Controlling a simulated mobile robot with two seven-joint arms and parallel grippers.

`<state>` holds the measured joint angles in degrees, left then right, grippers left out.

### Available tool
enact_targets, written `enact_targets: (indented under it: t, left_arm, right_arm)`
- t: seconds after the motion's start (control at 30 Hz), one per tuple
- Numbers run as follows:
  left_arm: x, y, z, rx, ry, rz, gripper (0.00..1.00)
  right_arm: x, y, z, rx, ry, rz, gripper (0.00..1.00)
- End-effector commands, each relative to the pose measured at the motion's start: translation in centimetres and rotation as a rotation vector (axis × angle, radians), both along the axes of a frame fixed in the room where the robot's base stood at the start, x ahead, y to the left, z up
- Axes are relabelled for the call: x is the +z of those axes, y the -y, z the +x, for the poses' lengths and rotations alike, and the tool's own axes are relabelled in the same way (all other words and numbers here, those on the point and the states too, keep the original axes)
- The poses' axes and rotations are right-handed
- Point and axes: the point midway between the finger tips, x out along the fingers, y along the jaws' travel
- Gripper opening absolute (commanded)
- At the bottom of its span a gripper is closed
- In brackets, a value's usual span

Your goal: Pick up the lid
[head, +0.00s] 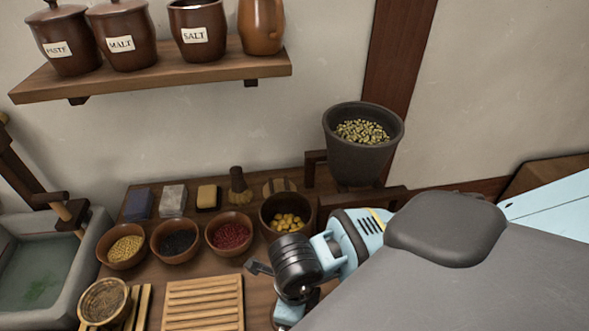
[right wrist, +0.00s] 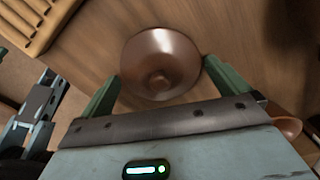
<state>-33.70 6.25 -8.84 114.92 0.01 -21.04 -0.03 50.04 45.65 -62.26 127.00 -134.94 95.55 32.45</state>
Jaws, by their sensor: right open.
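The lid (right wrist: 160,50) is a round, glossy brown disc with a small knob, lying on the wooden counter in the right wrist view. My right gripper (right wrist: 162,73) is open, with one green finger on each side of the lid's near part. The fingertips look close to its rim; I cannot tell if they touch it or how high they are. In the head view my right arm hides the lid and the gripper's fingers. On the shelf, the salt jar (head: 197,50) stands uncovered.
The paste jar (head: 67,50) and malt jar (head: 122,52) wear lids on the shelf (head: 160,70). Several bowls, including one of red grains (head: 229,231), line the counter. A slatted wooden rack (head: 203,300) lies in front; a stone basin (head: 92,240) is left.

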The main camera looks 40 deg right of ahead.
Motion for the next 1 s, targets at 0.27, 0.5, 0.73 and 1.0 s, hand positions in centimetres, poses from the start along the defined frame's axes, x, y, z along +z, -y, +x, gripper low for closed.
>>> enact_targets:
  t: [0.27, 0.5, 0.73, 1.0]
  left_arm:
    - [-0.1, 0.0, -0.5, 0.0, -0.009, 0.0, 0.43]
    - [-0.1, 0.1, -0.9, 0.001, -0.016, -0.001, 0.43]
    - [-0.1, 0.1, -0.8, 0.001, -0.015, -0.001, 0.43]
    - [0.0, 0.1, -0.4, 0.0, -0.007, -0.001, 0.43]
  right_arm:
    - [0.1, 0.0, 0.0, 0.0, 0.0, 0.0, 0.74]
    - [0.1, 0.0, 0.0, 0.0, 0.001, 0.001, 0.64]
    - [0.9, 0.0, 0.1, -0.001, 0.002, 0.002, 0.64]
    - [3.7, -0.8, 0.0, 0.003, 0.0, 0.005, 0.64]
